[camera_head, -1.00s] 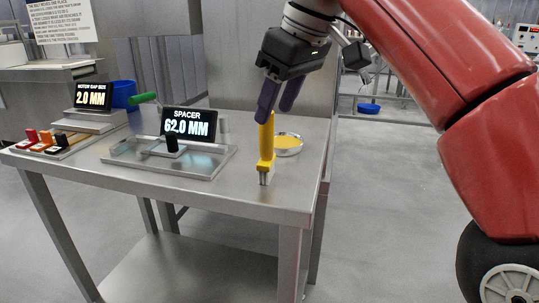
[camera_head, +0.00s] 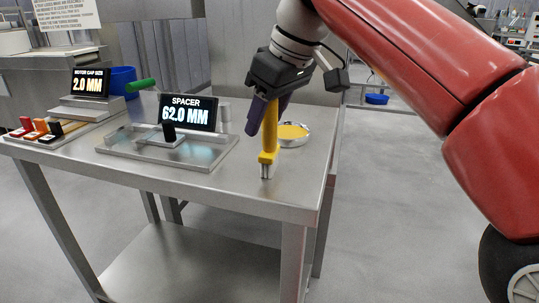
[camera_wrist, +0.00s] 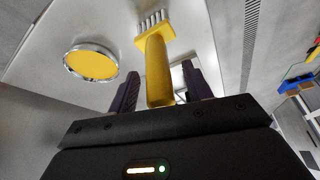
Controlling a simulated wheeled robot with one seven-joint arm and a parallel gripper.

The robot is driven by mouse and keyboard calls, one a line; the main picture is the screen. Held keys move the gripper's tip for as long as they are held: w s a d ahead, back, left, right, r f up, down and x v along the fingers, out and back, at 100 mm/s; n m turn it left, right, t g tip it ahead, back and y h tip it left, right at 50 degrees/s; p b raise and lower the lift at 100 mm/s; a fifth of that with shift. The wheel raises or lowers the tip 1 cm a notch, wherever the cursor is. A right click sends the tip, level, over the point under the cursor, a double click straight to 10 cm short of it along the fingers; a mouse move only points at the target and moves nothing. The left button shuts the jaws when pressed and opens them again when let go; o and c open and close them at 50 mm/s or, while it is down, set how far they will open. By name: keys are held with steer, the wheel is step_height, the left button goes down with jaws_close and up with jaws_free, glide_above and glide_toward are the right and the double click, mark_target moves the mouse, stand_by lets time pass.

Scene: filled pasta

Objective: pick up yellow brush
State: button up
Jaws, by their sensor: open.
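The yellow brush (camera_head: 269,139) stands upright near the right end of the steel table, its bristles down and its handle up. In the wrist view the brush (camera_wrist: 158,70) points away from me, with its handle between my two purple fingers. My gripper (camera_head: 262,118) is open, pointing down around the upper handle. In the wrist view there is a gap on each side between the handle and the fingers of my gripper (camera_wrist: 160,88).
A round metal dish with yellow content (camera_head: 293,134) sits right behind the brush. A tray with a "62.0 MM" spacer display (camera_head: 188,113) lies to the left. Farther left are a blue bowl (camera_head: 123,79) and a "2.0 MM" display (camera_head: 90,83). The table's front edge is close.

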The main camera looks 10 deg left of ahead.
steer(key=shift+a+f, duration=0.15)
steer(key=shift+f, duration=0.2)
steer(key=shift+c, duration=0.4)
jaws_close()
